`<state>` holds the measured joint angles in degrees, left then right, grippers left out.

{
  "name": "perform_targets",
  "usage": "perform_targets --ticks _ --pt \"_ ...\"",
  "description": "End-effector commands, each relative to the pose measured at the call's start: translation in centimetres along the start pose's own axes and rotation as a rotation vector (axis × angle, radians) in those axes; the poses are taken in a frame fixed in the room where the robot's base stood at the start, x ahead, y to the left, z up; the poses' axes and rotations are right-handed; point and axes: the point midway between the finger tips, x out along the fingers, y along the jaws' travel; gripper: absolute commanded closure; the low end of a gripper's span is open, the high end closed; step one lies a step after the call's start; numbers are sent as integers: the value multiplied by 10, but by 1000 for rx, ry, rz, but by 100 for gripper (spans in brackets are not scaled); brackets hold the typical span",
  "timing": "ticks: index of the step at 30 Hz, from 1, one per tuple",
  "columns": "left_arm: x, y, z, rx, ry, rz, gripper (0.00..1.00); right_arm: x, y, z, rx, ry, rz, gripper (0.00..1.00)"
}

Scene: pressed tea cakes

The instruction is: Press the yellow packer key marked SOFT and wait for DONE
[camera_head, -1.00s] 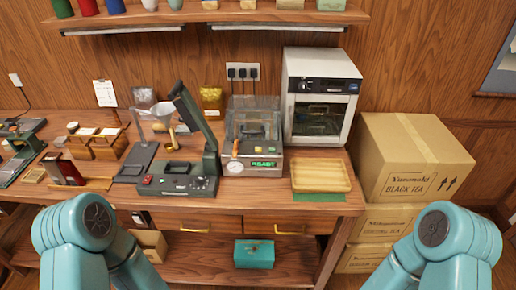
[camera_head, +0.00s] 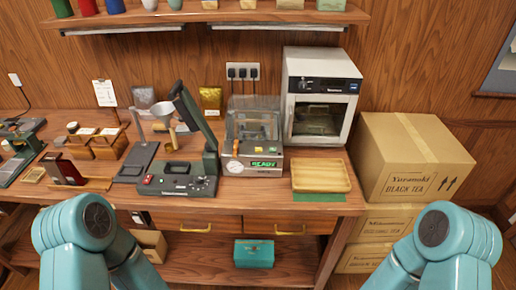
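The machine with a clear-walled chamber (camera_head: 253,120) stands at the middle of the bench, against the back wall. Its green-lit display (camera_head: 264,164) seems to read READY; I do not see DONE. A round white gauge (camera_head: 234,167) and an orange-handled part (camera_head: 236,149) are at its front left. I cannot make out a yellow key or the word SOFT at this size. Neither of my grippers is in view. Only teal links of my arms show at the bottom left and bottom right, apart from the machine.
A dark green lever press (camera_head: 178,180) stands just left of the machine. A white oven (camera_head: 320,97) and a wooden tray (camera_head: 320,176) on a green mat are to its right. Cardboard boxes (camera_head: 411,160) are stacked beyond. A shelf (camera_head: 205,17) hangs above.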

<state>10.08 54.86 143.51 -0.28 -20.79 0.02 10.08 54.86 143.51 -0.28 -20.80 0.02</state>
Motion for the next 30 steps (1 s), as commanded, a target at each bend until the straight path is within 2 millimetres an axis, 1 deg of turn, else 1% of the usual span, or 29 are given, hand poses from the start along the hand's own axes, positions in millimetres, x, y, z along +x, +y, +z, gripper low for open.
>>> perform_targets --ticks 11,12,15,30 --pt "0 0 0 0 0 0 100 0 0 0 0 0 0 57" --pt "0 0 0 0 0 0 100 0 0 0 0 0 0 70" --pt "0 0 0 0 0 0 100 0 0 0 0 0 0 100" --pt "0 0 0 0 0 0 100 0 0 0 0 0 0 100"
